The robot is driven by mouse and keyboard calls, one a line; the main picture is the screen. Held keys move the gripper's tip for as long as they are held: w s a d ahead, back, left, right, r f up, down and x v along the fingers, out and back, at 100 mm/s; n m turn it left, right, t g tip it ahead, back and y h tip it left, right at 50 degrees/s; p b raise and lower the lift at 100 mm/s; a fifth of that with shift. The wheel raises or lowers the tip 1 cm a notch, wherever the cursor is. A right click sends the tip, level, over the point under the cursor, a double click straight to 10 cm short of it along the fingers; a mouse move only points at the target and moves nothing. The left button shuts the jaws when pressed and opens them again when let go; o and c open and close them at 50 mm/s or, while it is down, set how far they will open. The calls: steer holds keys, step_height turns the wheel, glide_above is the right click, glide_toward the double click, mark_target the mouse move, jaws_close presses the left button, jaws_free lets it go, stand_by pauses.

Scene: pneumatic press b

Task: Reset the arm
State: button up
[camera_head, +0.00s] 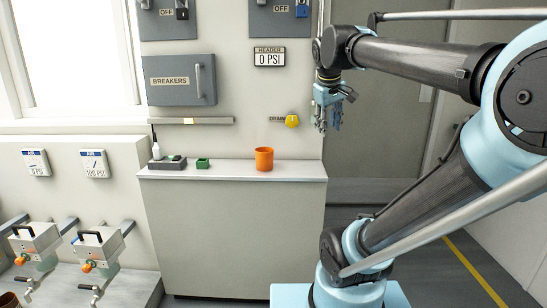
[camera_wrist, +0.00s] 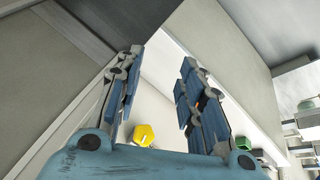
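My gripper (camera_head: 329,117) hangs at the end of my arm, pointing down, right of the counter and in front of a grey door. In the wrist view my gripper (camera_wrist: 158,90) has its two blue-and-grey fingers spread apart, with nothing between them. It is open and touches nothing that I can see. The yellow drain knob (camera_head: 292,121) is on the wall left of my gripper. The yellow drain knob (camera_wrist: 143,135) also shows low in the wrist view, beyond the fingers.
A counter (camera_head: 230,172) holds an orange cup (camera_head: 264,159), a green block (camera_head: 203,163) and a white bottle (camera_head: 156,151). A breakers box (camera_head: 180,80) and header gauge (camera_head: 269,57) are on the wall. Two press units (camera_head: 97,250) stand lower left. The floor at right is clear.

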steer(key=s+f+m+g, duration=0.1)
steer(key=s+f, duration=0.4)
steer(key=f, duration=0.4)
steer(key=s+f+m+y, duration=0.1)
steer(key=s+f+m, duration=0.1)
steer(key=s+f, duration=0.4)
steer(key=s+d+f+m+g, duration=0.1)
steer(key=s+f, duration=0.4)
steer(key=f, duration=0.8)
steer(key=shift+s+f+m+g+y, duration=0.15)
steer(key=shift+m+g+y, duration=0.15)
steer(key=shift+m, duration=0.2)
steer(key=shift+w+f, duration=0.2)
steer(key=shift+w, duration=0.3)
